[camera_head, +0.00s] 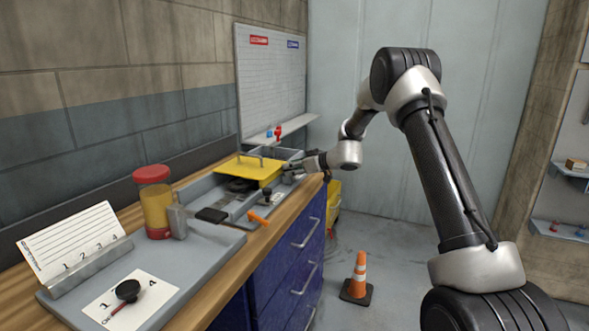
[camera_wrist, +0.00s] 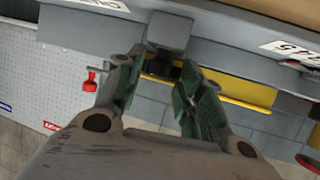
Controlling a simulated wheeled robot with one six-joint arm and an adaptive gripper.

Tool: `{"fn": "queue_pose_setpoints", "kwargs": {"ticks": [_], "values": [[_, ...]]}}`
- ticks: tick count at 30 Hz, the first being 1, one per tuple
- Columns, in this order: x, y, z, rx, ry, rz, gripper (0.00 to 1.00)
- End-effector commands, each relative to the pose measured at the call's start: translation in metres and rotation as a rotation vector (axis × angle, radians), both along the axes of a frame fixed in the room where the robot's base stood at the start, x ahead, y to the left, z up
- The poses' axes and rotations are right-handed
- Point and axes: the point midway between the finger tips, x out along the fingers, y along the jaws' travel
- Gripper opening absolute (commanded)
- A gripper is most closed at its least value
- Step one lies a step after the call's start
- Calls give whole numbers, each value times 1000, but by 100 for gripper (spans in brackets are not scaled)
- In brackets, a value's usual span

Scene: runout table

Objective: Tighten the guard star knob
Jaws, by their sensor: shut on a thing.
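The yellow guard (camera_head: 247,170) lies over the grey tray at the back of the bench. Its edge also shows as a yellow strip in the wrist view (camera_wrist: 240,97). My gripper (camera_head: 292,167) reaches in from the right beside the guard's right end. In the wrist view my gripper (camera_wrist: 168,66) has its two green-padded fingers closed around a dark knob (camera_wrist: 159,69) under a grey block (camera_wrist: 169,32). The fingers partly cover the knob, so its star shape is not clear. In the head view the gripper hides it.
A red-lidded jar (camera_head: 154,202), a dark-handled tool (camera_head: 212,215) and an orange piece (camera_head: 258,218) are near the tray. An orange cone (camera_head: 358,276) stands on the floor.

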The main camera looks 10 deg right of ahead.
Motion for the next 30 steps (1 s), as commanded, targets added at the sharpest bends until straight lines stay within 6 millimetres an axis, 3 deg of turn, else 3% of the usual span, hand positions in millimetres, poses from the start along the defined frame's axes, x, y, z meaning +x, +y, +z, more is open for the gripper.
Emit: {"fn": "queue_pose_setpoints", "kwargs": {"ticks": [12, 28, 29, 30], "values": [[-3, 4, -1, -1, 2, -200, 14], [-3, 4, 0, -1, 1, -230, 14], [-3, 4, 0, -1, 1, -230, 41], [-3, 4, 0, -1, 1, -230, 49]]}}
